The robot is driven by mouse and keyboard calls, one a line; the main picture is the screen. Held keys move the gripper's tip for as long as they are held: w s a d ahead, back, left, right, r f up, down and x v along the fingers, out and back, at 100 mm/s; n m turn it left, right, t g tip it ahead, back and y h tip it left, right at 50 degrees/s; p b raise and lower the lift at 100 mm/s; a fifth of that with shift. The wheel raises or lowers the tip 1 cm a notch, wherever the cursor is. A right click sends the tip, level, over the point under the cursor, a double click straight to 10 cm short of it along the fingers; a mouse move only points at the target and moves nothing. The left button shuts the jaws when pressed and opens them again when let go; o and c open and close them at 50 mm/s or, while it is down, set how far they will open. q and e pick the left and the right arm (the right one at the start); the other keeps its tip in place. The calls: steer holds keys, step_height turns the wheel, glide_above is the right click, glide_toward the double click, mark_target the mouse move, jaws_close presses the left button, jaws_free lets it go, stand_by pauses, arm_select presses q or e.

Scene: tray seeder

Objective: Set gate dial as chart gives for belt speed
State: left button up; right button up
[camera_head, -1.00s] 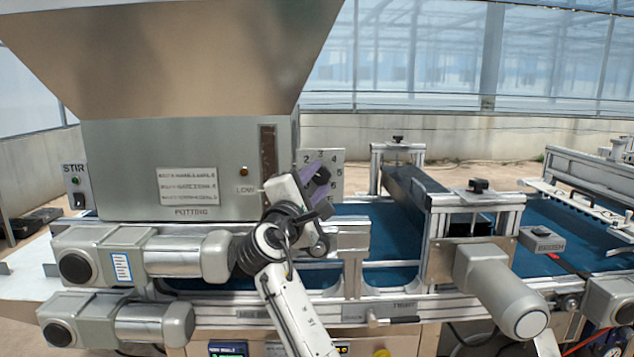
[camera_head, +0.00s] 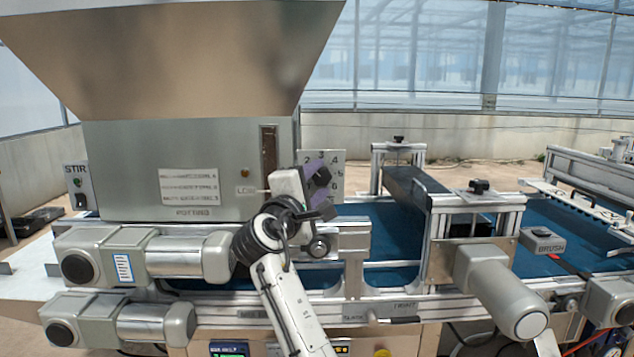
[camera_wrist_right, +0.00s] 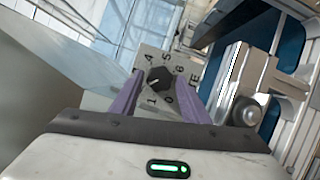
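The gate dial is a black knob (camera_wrist_right: 158,77) on a pale plate (camera_head: 336,171) with numbers around it. A light line on the knob points left and slightly down in the wrist view; I cannot tell its exact value. My right gripper (camera_wrist_right: 160,98) has its purple fingers apart, one on each side of the knob. In the head view the gripper (camera_head: 318,184) is at the plate, partly covering it. The chart (camera_head: 188,186) is a white label on the hopper front, its lines too blurred to read. My left gripper is not in view.
A lit green display (camera_head: 228,350) sits low on the front, unreadable. A metal rail and bracket (camera_head: 350,240) lie just below the dial. The blue belt (camera_head: 395,225) runs to the right. A STIR switch box (camera_head: 78,188) is at the left.

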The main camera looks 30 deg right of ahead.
steer(key=shift+o, duration=0.6)
steer(key=b+v, duration=0.1)
steer(key=v, duration=0.9)
steer(key=shift+s, duration=0.15)
